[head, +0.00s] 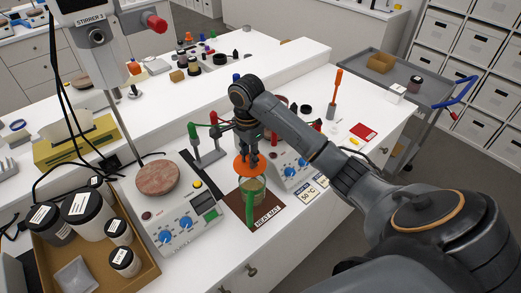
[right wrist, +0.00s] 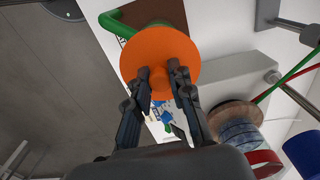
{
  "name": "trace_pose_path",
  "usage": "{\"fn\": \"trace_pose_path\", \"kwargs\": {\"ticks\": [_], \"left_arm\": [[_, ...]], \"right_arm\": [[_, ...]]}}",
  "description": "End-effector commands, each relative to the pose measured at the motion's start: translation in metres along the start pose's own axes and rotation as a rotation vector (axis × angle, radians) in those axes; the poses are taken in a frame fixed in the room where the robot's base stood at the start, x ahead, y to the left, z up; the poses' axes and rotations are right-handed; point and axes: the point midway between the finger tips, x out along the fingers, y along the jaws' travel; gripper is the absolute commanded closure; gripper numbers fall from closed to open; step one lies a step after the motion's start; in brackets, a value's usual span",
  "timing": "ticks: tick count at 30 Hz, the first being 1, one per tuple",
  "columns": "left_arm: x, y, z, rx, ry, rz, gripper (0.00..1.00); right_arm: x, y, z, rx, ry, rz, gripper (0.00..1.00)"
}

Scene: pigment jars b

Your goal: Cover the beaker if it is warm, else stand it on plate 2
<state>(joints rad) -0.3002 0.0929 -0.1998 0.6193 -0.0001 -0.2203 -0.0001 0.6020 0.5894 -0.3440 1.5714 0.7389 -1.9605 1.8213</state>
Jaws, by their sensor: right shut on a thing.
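The beaker (head: 258,190) is clear, with a green handle (head: 249,208), and stands on a brown mat (head: 237,203). My right gripper (head: 248,152) is over it, shut on an orange lid (head: 243,167). The lid is level and at or just above the beaker's rim; I cannot tell if it touches. In the right wrist view the fingers grip the middle of the orange lid (right wrist: 160,45), which hides most of the beaker. A card reading 50 °C (head: 308,195) lies right of the mat. My left gripper is not in view.
A hotplate with a round reddish top (head: 157,178) and blue knobs stands left of the mat. Another unit with blue knobs (head: 292,171) is partly behind my arm. A box of labelled jars (head: 150,272) is at front left. An orange-handled tool (head: 337,85) stands behind.

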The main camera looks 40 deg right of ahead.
Motion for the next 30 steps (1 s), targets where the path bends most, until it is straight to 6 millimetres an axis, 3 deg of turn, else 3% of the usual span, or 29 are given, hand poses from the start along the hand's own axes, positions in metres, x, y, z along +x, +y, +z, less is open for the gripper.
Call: {"fn": "trace_pose_path", "kwargs": {"ticks": [16,30], "left_arm": [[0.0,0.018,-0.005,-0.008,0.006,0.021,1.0],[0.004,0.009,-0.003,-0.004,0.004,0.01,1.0]], "right_arm": [[-0.001,-0.004,0.004,-0.019,0.001,-0.001,1.0],[0.033,-0.003,0.003,-0.019,0.002,0.001,1.0]]}}
